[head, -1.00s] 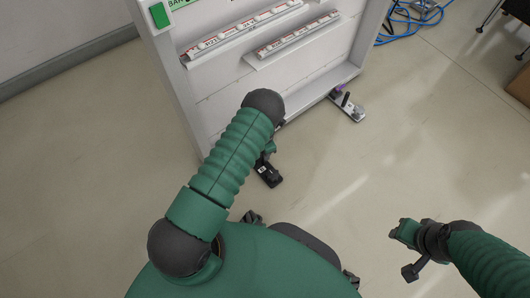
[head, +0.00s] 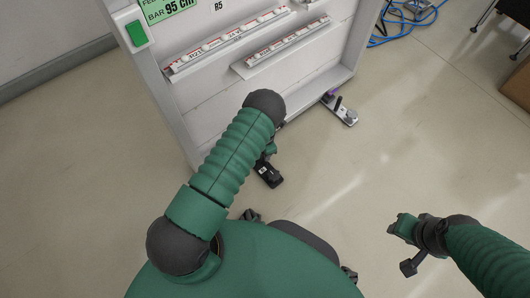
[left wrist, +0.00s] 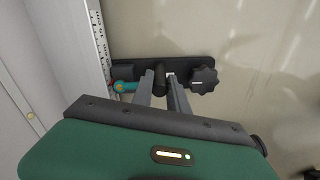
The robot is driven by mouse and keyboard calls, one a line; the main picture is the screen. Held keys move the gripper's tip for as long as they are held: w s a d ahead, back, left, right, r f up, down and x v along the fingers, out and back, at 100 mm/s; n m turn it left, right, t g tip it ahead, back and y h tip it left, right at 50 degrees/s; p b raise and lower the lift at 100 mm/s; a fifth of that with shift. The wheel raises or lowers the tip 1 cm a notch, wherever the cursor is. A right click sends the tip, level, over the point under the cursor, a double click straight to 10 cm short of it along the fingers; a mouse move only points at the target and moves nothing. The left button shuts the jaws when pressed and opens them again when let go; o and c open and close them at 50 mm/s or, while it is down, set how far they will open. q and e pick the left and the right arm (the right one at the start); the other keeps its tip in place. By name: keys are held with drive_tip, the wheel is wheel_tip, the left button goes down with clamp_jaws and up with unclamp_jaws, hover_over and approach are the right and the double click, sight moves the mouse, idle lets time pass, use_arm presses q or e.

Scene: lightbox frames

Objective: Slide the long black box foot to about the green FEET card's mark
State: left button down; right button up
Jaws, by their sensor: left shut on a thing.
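The long black foot (left wrist: 190,74) lies across the lower edge of the lightbox frame in the left wrist view, with a black knob (left wrist: 204,79) at its right end and a teal lever (left wrist: 124,87) at its left. My left gripper (left wrist: 161,84) is shut on a short black post (left wrist: 160,72) of the foot. In the head view my arm hides much of the foot; its dark near end (head: 268,174) shows. The green card (head: 166,9) on the frame reads "BAR 95 cm"; its top is cut off. My right gripper (head: 402,246) is open and empty above bare floor.
The white lightbox frame (head: 172,112) stands at upper left, with two shelves of labelled strips (head: 228,42). Another foot (head: 343,111) with a purple part sticks out at its far end. Blue cables (head: 400,30) lie behind.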

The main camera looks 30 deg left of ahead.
use_arm(q)
drive_tip(key=c, duration=1.3)
unclamp_jaws()
drive_tip(key=shift+r, duration=0.15)
wheel_tip(320, 180, up, 16)
drive_tip(key=p, duration=0.9)
drive_tip(key=shift+r+p, duration=0.25)
drive_tip(key=shift+p, duration=0.1)
